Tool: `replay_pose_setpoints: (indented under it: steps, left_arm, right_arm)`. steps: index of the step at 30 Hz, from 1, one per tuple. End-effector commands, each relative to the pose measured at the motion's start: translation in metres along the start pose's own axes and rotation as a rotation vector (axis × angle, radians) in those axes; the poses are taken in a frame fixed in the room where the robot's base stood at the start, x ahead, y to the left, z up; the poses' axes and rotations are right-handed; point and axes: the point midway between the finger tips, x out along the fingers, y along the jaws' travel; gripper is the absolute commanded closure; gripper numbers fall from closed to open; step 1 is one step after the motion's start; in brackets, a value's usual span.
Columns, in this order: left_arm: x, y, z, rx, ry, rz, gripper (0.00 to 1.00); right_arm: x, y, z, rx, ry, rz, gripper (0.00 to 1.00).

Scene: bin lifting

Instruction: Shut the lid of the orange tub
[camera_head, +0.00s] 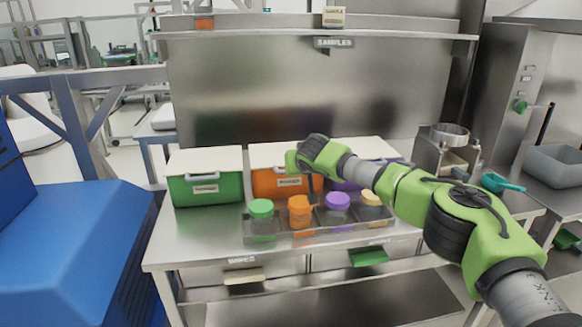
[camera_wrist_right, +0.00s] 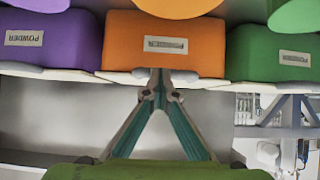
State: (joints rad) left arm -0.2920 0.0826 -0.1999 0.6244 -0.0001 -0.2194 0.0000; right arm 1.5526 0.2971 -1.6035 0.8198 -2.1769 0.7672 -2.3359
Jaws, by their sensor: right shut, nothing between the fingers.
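The orange tub (camera_head: 272,182) stands in the middle of a row on the steel bench, with a label on its front. Its white lid (camera_head: 275,152) looks flat across the top in the head view, level with the neighbouring lids. The wrist view shows the orange tub (camera_wrist_right: 190,53) upside down, with its pale lid edge below. My right gripper (camera_wrist_right: 158,92) is shut and empty, its tips at the front edge of that lid; I cannot tell if they touch. My right arm hides part of the tub in the head view. My left gripper is not in view.
A green tub (camera_head: 206,188) stands left and a partly hidden purple tub (camera_head: 345,185) right. A clear rack (camera_head: 281,232) of jars with coloured caps stands in front. A shelf (camera_head: 250,34) runs above. Bare bench (camera_head: 205,235) lies left of the rack.

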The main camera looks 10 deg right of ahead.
Motion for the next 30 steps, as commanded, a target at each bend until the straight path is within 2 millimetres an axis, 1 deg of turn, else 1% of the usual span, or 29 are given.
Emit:
replay_pose_setpoints:
  steps: [1, 6, 12, 20, 26, 30]
  left_arm:
    - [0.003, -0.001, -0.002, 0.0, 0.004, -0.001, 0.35]
    - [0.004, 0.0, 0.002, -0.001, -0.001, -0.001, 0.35]
    - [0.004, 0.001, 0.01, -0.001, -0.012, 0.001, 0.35]
    - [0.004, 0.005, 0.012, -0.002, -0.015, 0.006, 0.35]
    - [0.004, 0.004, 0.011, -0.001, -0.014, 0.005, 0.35]
    - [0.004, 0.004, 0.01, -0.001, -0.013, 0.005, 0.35]
  right_arm:
    - [0.005, 0.004, 0.009, 0.0, -0.009, 0.003, 1.0]
    - [0.01, 0.008, 0.014, 0.0, -0.012, 0.003, 1.0]
    - [0.011, 0.009, 0.016, 0.0, -0.016, 0.005, 1.0]
    - [0.012, 0.01, 0.017, -0.001, -0.018, 0.007, 1.0]
    - [0.004, 0.011, 0.016, -0.002, -0.018, 0.008, 1.0]
    - [-0.013, 0.01, 0.013, -0.003, -0.011, 0.005, 1.0]
